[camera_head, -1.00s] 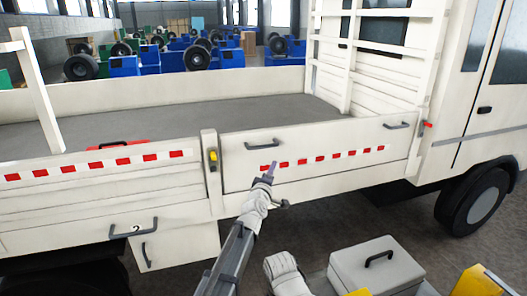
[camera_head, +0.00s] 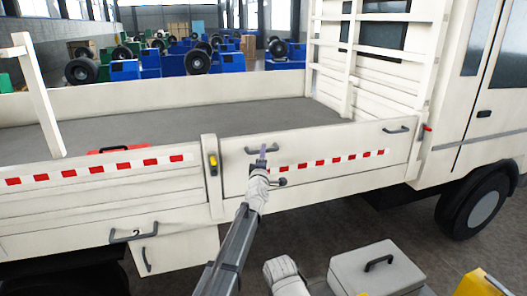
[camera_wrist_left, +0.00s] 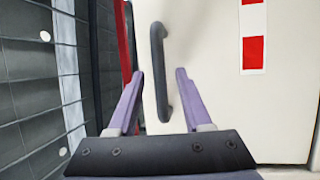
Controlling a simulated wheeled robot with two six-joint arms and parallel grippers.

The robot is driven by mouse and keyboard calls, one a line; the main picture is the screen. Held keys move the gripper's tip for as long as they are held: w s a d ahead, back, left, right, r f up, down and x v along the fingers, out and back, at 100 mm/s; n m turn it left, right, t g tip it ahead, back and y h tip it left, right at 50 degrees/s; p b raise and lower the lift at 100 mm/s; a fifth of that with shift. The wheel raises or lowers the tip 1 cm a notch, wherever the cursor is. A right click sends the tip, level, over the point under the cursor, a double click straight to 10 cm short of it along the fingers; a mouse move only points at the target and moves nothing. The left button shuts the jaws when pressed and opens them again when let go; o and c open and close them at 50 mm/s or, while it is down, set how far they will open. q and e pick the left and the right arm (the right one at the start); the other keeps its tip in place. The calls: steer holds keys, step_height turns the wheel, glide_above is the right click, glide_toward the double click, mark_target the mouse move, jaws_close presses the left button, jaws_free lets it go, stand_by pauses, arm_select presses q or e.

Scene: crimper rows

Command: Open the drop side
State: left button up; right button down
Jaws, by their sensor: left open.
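The drop side (camera_head: 335,180) is the white side panel of the truck bed with a red and white strip; it stands upright. It has a dark handle (camera_head: 280,149) near its upper left and another dark handle (camera_head: 396,130) at its upper right. My left gripper (camera_head: 262,155) is at the left handle, in front of the panel. In the left wrist view the handle (camera_wrist_left: 160,72) shows between the two open purple fingers (camera_wrist_left: 158,76), with a gap on each side. My right gripper is not in view.
A post with a yellow latch (camera_head: 212,160) stands left of the panel, and a red latch (camera_head: 427,125) sits at its right end. A grey box (camera_head: 375,275) is at the lower right. The bed floor (camera_head: 200,128) holds a red case (camera_head: 120,148).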

arm_select(q)
steer(key=shift+x, duration=1.05)
jaws_close()
steer(key=shift+s, duration=0.1)
stand_by(0.5)
